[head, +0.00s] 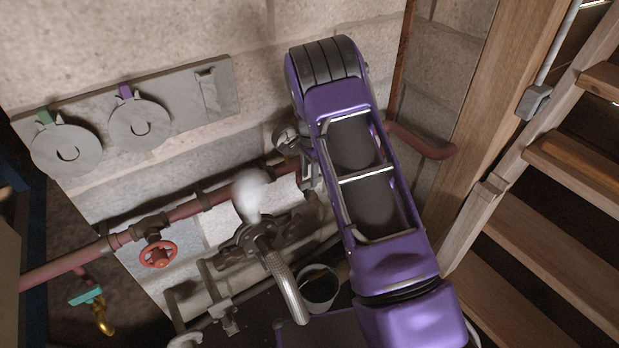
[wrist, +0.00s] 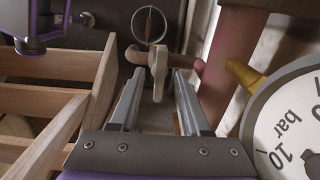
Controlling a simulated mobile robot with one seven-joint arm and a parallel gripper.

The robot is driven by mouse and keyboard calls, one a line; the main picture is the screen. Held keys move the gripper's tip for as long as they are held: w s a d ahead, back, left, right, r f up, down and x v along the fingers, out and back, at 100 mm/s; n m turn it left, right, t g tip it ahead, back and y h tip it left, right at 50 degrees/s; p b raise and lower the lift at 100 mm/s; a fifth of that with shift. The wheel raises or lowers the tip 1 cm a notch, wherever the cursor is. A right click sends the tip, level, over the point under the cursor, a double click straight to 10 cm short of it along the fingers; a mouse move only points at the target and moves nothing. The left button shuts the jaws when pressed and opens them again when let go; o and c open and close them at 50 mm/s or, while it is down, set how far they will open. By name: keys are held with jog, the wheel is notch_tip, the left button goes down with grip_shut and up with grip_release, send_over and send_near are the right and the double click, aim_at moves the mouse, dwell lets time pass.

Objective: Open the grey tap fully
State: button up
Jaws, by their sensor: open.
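The grey tap shows in the wrist view as a pale grey lever (wrist: 158,76) on a brownish pipe fitting. The lever stands upright in the picture, between the tips of my two fingers, with a gap visible on both sides. My gripper (wrist: 157,82) is open around or just short of the lever; I cannot tell the exact depth. I see no finger touching it. In the head view my gripper (head: 308,172) is beside the wall pipes, partly behind my purple arm. The grey tap cannot be made out in the head view.
A pressure gauge (wrist: 292,125) and a red pipe (wrist: 230,65) are close right of my fingers. Wooden stairs (head: 560,235) stand right.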

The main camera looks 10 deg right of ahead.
jog(key=shift+f, duration=0.5)
grip_shut()
